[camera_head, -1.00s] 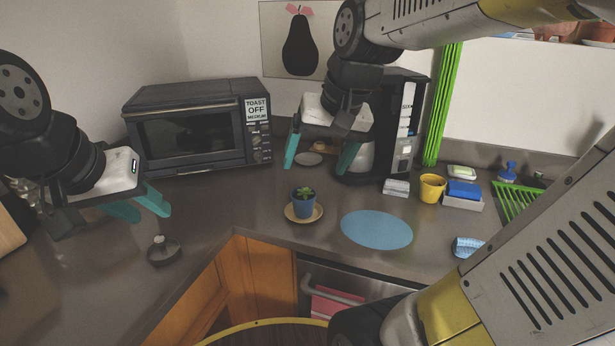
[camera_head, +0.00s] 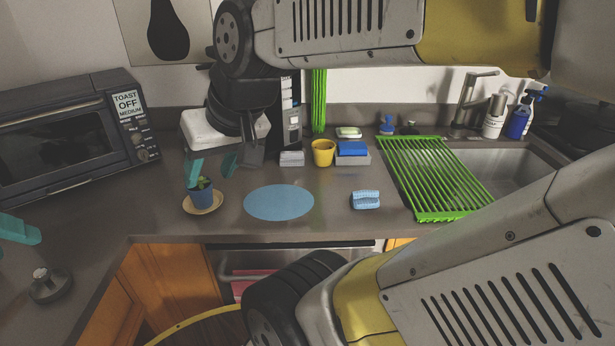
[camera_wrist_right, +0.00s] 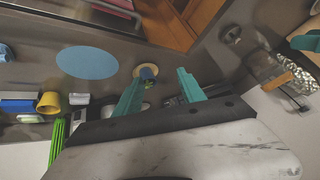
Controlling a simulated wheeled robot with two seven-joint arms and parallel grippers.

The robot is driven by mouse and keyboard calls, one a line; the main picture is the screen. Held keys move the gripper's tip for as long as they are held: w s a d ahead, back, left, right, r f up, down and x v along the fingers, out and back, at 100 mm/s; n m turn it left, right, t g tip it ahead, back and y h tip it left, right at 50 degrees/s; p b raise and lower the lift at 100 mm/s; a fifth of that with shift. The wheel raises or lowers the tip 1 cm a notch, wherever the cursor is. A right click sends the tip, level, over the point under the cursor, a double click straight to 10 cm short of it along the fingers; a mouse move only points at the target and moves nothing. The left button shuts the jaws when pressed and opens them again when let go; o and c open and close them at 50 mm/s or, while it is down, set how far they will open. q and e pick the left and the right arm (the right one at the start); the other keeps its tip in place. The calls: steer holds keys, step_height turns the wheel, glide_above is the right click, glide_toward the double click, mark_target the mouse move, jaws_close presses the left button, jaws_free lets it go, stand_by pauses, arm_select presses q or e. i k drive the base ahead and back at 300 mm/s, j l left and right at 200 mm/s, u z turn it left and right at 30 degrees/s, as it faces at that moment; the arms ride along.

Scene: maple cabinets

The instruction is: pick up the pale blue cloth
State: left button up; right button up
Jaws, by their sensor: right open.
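The pale blue cloth (camera_head: 366,200) lies folded on the grey counter, right of the flat blue round mat and left of the green drying rack. In the right wrist view it shows in part at the left edge (camera_wrist_right: 5,53). My right gripper (camera_head: 212,168) is open and empty, above the counter by the small potted plant, well left of the cloth. Its two teal fingers stand apart in the right wrist view (camera_wrist_right: 160,90). Only a teal finger of my left gripper (camera_head: 18,228) shows at the left edge; the rest is out of frame.
The potted plant (camera_head: 201,190) on its saucer stands under my right gripper. The blue mat (camera_head: 279,203) lies flat. Behind are a yellow cup (camera_head: 322,153) and a blue sponge (camera_head: 352,149). The green rack (camera_head: 432,180) borders the sink (camera_head: 500,172). Counter around the cloth is clear.

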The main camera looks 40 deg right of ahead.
mark_target(363, 199)
steer(key=l+z, duration=0.1)
steer(key=z, duration=0.3)
steer(key=k+l+z, duration=0.1)
steer(key=z, duration=0.3)
steer(key=l+z, duration=0.15)
steer(key=z, duration=0.25)
steer(key=l+z, duration=0.15)
steer(key=z, duration=0.25)
steer(key=j+z, duration=0.15)
steer(key=z, duration=0.5)
